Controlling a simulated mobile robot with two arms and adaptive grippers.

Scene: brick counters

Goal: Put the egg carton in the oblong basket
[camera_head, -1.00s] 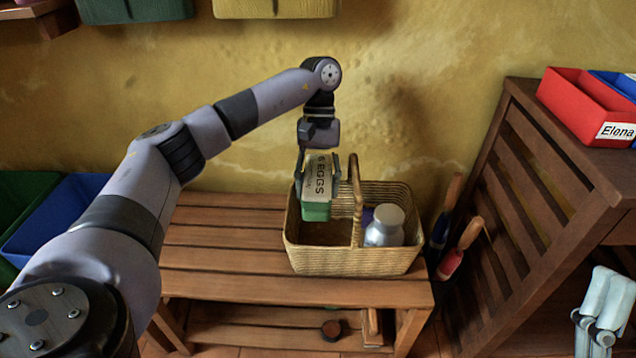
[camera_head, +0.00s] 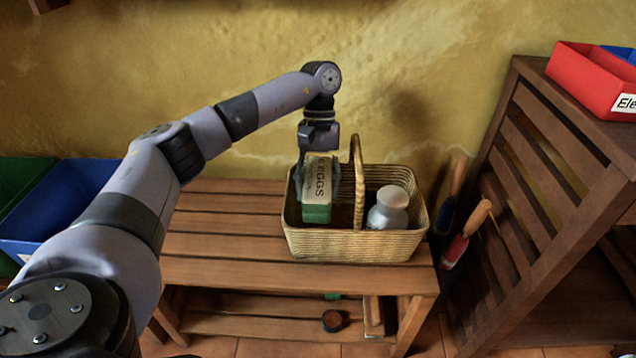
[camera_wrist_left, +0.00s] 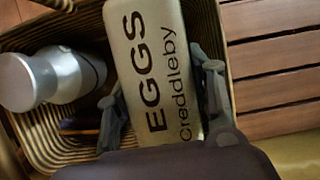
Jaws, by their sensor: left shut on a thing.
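My left gripper (camera_head: 318,168) points down and is shut on the egg carton (camera_head: 317,190), a box with a pale top lettered "EGGS" and a green lower part. The carton is in the left half of the oblong wicker basket (camera_head: 350,246), left of its upright handle; whether it touches the bottom is hidden. In the left wrist view the carton (camera_wrist_left: 155,60) lies between the two fingers (camera_wrist_left: 165,100), inside the basket rim (camera_wrist_left: 222,45). My right gripper is not in view.
The basket sits on a slatted wooden bench (camera_head: 225,228), whose left part is clear. A slatted wooden cabinet (camera_head: 545,170) with a red bin (camera_head: 590,85) stands at right. Hand tools (camera_head: 465,235) hang beside it.

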